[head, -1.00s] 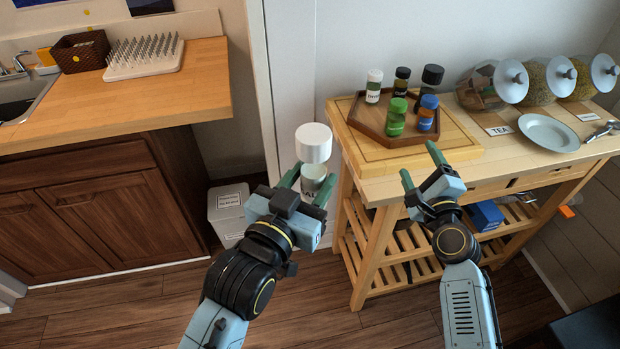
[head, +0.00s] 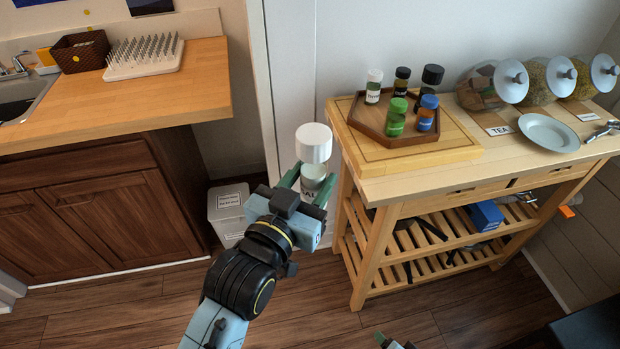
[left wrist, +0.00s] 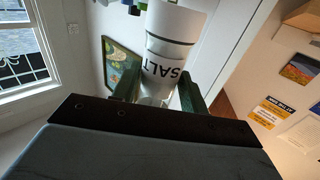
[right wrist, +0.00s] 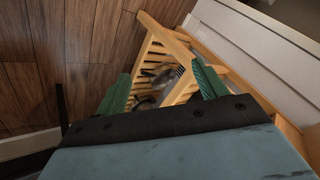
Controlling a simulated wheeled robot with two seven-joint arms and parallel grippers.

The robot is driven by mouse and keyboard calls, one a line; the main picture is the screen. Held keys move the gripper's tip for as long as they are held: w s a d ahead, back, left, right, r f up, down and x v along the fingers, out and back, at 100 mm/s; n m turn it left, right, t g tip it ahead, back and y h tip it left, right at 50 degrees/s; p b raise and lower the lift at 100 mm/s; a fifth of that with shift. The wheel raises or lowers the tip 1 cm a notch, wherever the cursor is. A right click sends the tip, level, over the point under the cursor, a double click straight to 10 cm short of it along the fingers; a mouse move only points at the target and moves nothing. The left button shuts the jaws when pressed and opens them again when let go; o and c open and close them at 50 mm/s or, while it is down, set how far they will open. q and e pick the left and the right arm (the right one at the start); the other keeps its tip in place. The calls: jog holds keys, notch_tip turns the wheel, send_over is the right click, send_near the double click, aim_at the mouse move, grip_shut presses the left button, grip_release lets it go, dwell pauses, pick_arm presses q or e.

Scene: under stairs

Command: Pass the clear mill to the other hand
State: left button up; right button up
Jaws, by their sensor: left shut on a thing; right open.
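The clear mill (head: 314,146) has a wide white cap and a clear body with a dark-lettered label. My left gripper (head: 308,184) is shut on its body and holds it upright in the air, left of the wooden cart. In the left wrist view the mill (left wrist: 165,60) sits between the green fingers, and its label reads SALT. My right gripper (right wrist: 162,90) is open and empty in the right wrist view, with the cart's slatted shelf beyond it. In the head view only a small part of the right gripper (head: 394,342) shows at the bottom edge.
The wooden cart (head: 375,190) carries a hexagonal tray (head: 372,128) with several small jars, a plate (head: 549,132) and glass jars. A counter (head: 120,100) stands at left, with a white bin (head: 228,206) beside it. The air in front of the cart is clear.

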jog(key=s+f+n+g, duration=0.3)
jog(key=s+f+n, duration=0.1)
jog(key=s, duration=0.7)
jog(key=s+d+f+n+g, duration=0.1)
jog(key=s+f+n+g, duration=0.2)
jog(key=s+n, duration=0.4)
jog(key=s+f, duration=0.1)
jog(key=s, duration=0.3)
jog(key=shift+f+h, duration=0.3)
